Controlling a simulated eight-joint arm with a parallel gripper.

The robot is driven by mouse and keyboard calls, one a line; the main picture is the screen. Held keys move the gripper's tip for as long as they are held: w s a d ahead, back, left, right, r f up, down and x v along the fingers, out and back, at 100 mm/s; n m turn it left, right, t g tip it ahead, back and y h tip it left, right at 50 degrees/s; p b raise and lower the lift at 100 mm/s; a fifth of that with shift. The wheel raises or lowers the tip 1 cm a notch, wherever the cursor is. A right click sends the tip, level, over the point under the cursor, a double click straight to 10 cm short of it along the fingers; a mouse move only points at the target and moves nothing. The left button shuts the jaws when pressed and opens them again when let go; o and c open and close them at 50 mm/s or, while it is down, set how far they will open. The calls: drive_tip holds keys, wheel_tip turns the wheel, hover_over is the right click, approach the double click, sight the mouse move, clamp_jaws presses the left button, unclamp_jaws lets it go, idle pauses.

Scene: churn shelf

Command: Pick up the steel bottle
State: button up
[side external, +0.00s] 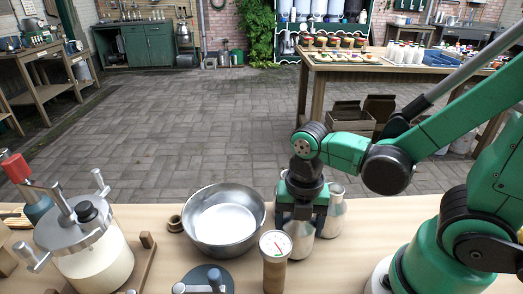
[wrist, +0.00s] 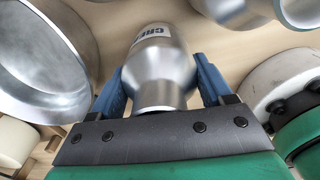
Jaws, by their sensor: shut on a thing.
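A steel bottle (side external: 300,250) stands upright on the wooden table, right of the steel bowl. In the wrist view the steel bottle (wrist: 160,65) lies between two blue fingers and shows part of a dark-lettered label. My gripper (side external: 301,222) reaches down from above and is shut on its upper part. In the wrist view my gripper (wrist: 161,80) has a finger on each side of it. The gripper body hides the bottle's top in the side view. I cannot tell any gap under its base.
A second bottle (side external: 335,212) stands close behind and right. A dial gauge (side external: 275,243) stands in front. A lidded churn jar (side external: 100,262) is at far left. Bare tabletop (side external: 385,212) shows to the right.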

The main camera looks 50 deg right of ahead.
wheel_tip(320, 180, up, 19)
drive_tip(key=shift+w+a+f+n, duration=0.55)
drive_tip(key=shift+w+a+f, duration=0.4)
drive_tip(key=shift+a+f, duration=1.9)
drive_tip(key=shift+w+a+f+n, duration=0.5)
drive_tip(key=shift+w+a+f, duration=0.5)
drive_tip(key=shift+a+f, duration=1.85)
drive_tip(key=shift+w+a+f+n, duration=0.55)
drive_tip(key=shift+w+a+f, duration=0.4)
drive_tip(key=shift+a+f, duration=1.9)
drive_tip(key=shift+d+f, duration=0.2)
drive_tip(key=shift+f, duration=0.4)
drive_tip(key=shift+d+f, duration=0.2)
drive_tip(key=shift+f, duration=0.35)
drive_tip(key=shift+r, duration=0.1)
drive_tip(key=o, duration=1.5)
drive_tip(key=shift+c, duration=1.3)
